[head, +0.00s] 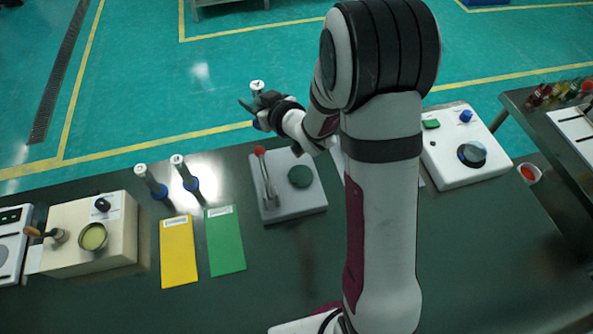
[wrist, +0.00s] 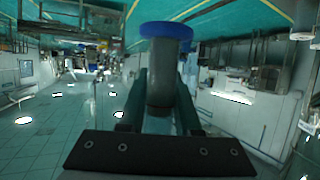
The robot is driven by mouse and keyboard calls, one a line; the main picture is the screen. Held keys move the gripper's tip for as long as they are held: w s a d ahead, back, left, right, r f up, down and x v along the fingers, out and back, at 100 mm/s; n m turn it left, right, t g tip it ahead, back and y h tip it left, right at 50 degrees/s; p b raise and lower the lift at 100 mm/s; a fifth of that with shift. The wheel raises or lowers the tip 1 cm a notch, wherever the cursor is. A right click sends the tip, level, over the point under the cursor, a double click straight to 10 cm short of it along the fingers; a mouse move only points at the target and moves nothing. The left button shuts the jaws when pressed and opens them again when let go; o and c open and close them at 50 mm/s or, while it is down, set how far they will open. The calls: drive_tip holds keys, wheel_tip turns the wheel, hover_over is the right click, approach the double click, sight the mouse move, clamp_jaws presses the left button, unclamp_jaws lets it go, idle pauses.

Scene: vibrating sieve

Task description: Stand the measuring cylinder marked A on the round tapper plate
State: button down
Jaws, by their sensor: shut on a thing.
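My gripper (head: 258,104) is shut on the measuring cylinder marked A (head: 257,86), held upright above the far edge of the bench. Its pale top bears a dark mark, and its blue base shows below the jaws. In the wrist view the grey cylinder (wrist: 160,75) sits between the fingers (wrist: 160,100), its blue base toward the top of the picture. The round tapper plate (head: 300,176) appears to be the dark green disc on a light grey device with a red-knobbed lever (head: 264,170). The disc is bare, nearer than the cylinder and to its right.
Two more cylinders with blue bases stand on the bench at left (head: 148,180) (head: 183,172). A yellow mat (head: 178,252) and a green mat (head: 226,240) lie nearby. A white device (head: 445,170) stands right of my arm.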

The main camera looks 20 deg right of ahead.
drive_tip(key=s+d+r+n+g+y, duration=0.1)
drive_tip(key=s+d+n+g+y, duration=0.15)
drive_tip(key=s+d, duration=1.3)
drive_tip(key=shift+n+t, duration=0.25)
drive_tip(key=w+a+f, duration=0.1)
drive_tip(key=a+f, duration=0.1)
drive_tip(key=a, duration=0.1)
drive_tip(key=w+a+f, duration=0.2)
drive_tip(key=a, duration=0.1)
drive_tip(key=w+a+f, duration=0.2)
drive_tip(key=a+f, duration=0.1)
drive_tip(key=shift+w+a, duration=0.2)
hover_over(292, 169)
wheel_tip(292, 169, down, 4)
drive_tip(key=shift+f, duration=0.1)
drive_tip(key=c, duration=0.6)
unclamp_jaws()
drive_tip(key=shift+f, duration=0.1)
